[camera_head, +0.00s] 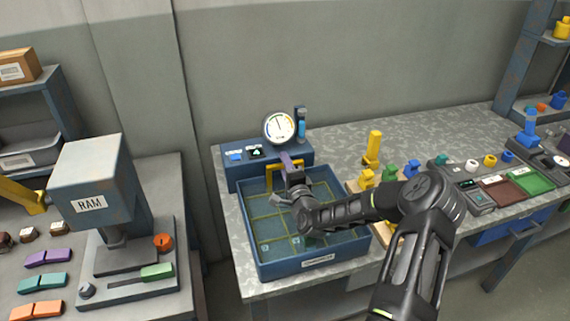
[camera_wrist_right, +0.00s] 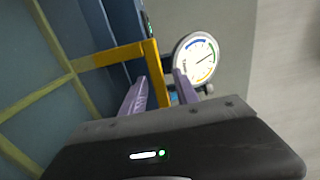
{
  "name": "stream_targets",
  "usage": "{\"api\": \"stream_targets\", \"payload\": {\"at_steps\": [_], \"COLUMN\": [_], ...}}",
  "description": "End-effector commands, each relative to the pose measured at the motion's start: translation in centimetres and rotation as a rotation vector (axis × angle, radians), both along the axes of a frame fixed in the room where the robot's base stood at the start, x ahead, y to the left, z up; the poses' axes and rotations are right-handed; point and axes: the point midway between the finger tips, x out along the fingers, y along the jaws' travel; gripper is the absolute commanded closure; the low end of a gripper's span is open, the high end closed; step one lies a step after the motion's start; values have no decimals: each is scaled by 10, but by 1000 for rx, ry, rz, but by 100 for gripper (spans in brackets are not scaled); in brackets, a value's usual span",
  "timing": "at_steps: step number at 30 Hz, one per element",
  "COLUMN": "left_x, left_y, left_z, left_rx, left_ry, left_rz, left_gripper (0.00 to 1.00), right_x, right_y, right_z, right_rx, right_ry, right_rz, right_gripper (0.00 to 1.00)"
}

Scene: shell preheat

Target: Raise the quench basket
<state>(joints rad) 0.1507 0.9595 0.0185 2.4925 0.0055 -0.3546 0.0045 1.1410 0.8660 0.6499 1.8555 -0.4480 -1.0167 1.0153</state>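The quench basket (camera_head: 262,211) is a yellow-green grid inside a blue tank (camera_head: 312,264) on the left part of the grey bench. Its yellow handle (camera_head: 270,172) rises at the tank's back side and also shows in the right wrist view (camera_wrist_right: 122,54). My right gripper (camera_head: 289,160) is at this handle. In the right wrist view, its two purple fingers (camera_wrist_right: 160,90) stand apart, with a yellow handle bar seen between them. A gap shows beside the bar, and I cannot tell whether either finger touches it. My left gripper is not in view.
A dial gauge (camera_head: 280,127) and a blue control box (camera_head: 236,172) stand behind the tank. Yellow, green and blue pieces (camera_head: 373,150) stand just right of it. Further right are red and green trays (camera_head: 503,192). A RAM press (camera_head: 95,185) stands on the left bench.

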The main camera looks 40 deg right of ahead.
Motion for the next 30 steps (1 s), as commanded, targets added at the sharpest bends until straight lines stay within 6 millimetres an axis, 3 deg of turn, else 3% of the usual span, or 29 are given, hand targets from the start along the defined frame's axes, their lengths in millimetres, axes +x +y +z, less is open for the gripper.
{"api": "stream_targets", "payload": {"at_steps": [7,20,30], "left_x": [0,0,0], "left_y": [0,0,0], "left_z": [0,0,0], "left_rx": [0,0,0], "left_ry": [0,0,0], "left_rz": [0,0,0], "left_gripper": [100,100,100], "right_x": [1,0,0], "right_y": [0,0,0], "right_z": [0,0,-1], "right_rx": [0,0,0], "right_ry": [0,1,1], "right_rz": [0,1,1], "right_gripper": [64,99,100]}}
